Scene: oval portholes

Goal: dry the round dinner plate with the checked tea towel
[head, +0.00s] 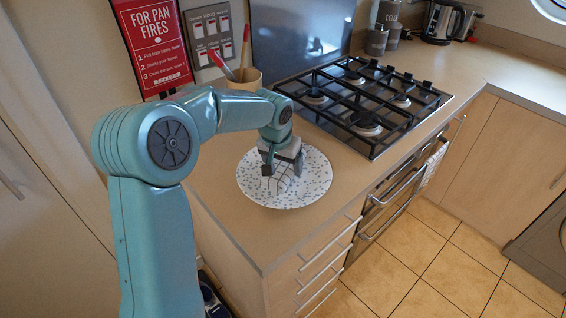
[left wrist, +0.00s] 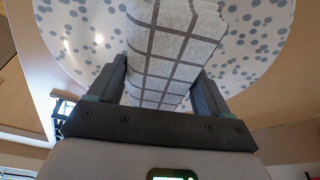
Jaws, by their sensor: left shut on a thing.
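The round dinner plate (head: 314,186), white with grey dots, lies on the wooden worktop in front of the hob. It also fills the upper part of the left wrist view (left wrist: 258,48). My left gripper (head: 282,168) points down over the middle of the plate. It is shut on the checked tea towel (left wrist: 172,48), a pale grey folded cloth with dark grid lines. In the head view the towel (head: 284,184) shows below the fingers, over the plate. Whether it presses on the plate is hard to tell. My right gripper is not in view.
A black gas hob (head: 362,100) with raised grates stands behind and right of the plate. A utensil pot (head: 244,78) with red-handled tools stands behind my left arm. A cloth (head: 434,164) hangs at the oven front. Worktop in front of the plate is clear.

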